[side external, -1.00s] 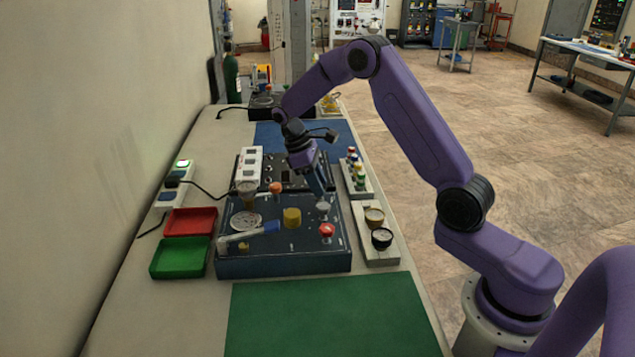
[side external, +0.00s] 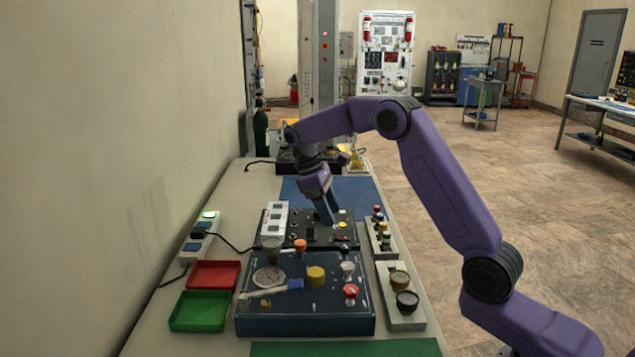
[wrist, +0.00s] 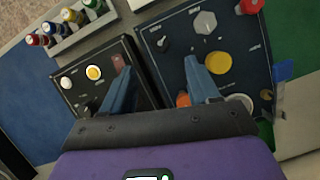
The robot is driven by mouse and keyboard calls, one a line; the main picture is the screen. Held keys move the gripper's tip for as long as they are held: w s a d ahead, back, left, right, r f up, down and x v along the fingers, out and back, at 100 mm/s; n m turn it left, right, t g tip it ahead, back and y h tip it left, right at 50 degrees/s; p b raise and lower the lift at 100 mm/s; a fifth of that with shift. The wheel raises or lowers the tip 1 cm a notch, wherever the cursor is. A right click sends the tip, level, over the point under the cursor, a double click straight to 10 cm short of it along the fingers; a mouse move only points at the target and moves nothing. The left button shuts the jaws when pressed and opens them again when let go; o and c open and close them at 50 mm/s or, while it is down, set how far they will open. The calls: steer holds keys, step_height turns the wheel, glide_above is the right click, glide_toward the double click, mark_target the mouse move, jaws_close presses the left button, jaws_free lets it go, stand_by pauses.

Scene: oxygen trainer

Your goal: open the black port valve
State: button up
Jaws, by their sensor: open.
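My gripper (side external: 328,220) is open and empty above the rear black panel (side external: 325,238) in the side view. In the wrist view its two blue fingers (wrist: 158,70) are apart, with the gap over the border between the rear panel and the front dark blue panel (wrist: 165,22). A small black knob (wrist: 162,45) shows on the front panel near that border. I cannot tell which black part is the port valve. The fingers hide parts of both panels.
The front panel carries a grey knob (side external: 347,270), a red knob (side external: 350,292), a yellow knob (side external: 316,276), an orange knob (side external: 300,245) and a gauge (side external: 268,278). Red (side external: 213,273) and green (side external: 203,311) trays lie left. A strip with round gauges (side external: 407,301) stands right.

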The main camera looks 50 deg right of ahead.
steer(key=v, duration=0.8)
stand_by(0.4)
steer(key=s+a+n+t, duration=0.3)
steer(key=s+a+n, duration=0.1)
steer(key=s+a, duration=1)
steer(key=s+d+f+n+y, duration=0.1)
steer(key=s+f, duration=0.2)
steer(key=s, duration=0.9)
steer(key=s+d+f+n+t+y, duration=0.1)
steer(key=s+f, duration=0.3)
steer(key=s, duration=0.9)
steer(key=shift+d+y, duration=0.3)
steer(key=shift+d, duration=0.55)
